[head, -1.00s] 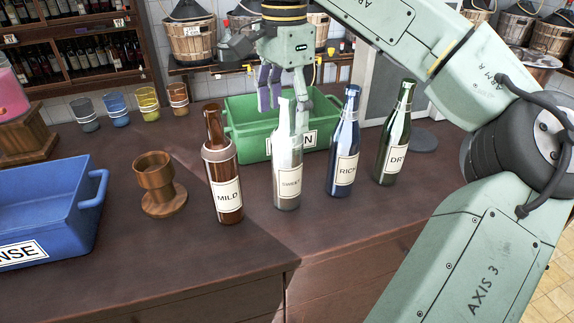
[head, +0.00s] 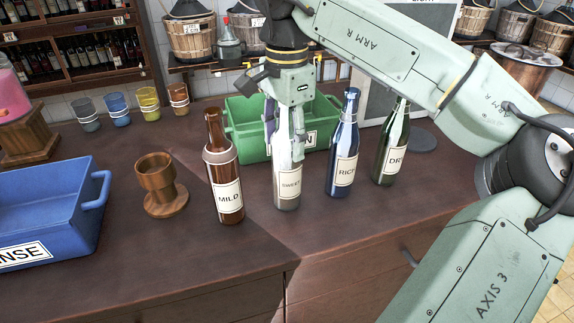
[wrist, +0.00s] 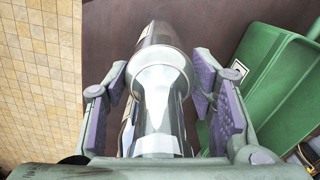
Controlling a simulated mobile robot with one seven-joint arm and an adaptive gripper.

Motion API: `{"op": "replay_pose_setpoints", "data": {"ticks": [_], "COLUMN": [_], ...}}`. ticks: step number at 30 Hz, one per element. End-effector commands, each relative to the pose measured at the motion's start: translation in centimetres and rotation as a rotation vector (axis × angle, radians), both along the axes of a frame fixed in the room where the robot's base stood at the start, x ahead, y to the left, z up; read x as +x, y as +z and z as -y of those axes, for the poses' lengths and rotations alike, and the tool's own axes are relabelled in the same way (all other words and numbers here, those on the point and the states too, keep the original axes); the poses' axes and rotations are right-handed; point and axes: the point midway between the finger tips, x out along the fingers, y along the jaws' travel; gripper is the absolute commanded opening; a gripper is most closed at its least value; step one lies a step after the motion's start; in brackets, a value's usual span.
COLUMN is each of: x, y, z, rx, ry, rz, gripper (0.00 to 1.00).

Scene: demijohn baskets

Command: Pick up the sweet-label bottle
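The sweet-label bottle (head: 288,187) is clear with a silvery look and stands upright on the counter, between the brown MILD bottle (head: 228,195) and the blue RICH bottle (head: 343,165). My gripper (head: 286,150) points down over its neck, which the fingers partly hide in the head view. In the wrist view the bottle (wrist: 160,80) lies between the two purple-padded fingers, with a visible gap on each side. My gripper is open around it and does not appear to touch it.
A green DRY bottle (head: 392,150) stands at the right. A green crate (head: 250,140) is close behind the bottles. A wooden cup (head: 160,185) and a blue crate (head: 45,215) are on the left. The counter in front is clear.

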Motion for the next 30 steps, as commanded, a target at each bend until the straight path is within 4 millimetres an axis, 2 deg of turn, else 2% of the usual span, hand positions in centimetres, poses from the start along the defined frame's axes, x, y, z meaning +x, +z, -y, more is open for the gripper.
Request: {"op": "replay_pose_setpoints", "data": {"ticks": [2,21,30], "x": [0.00,0.00,0.01], "y": [0.01,0.02,0.06], "z": [0.00,0.00,-0.01], "rx": [0.000,0.000,0.001], "ry": [0.000,0.000,0.000], "rz": [0.000,0.000,0.001], "gripper": [0.43,0.00,0.00]}}
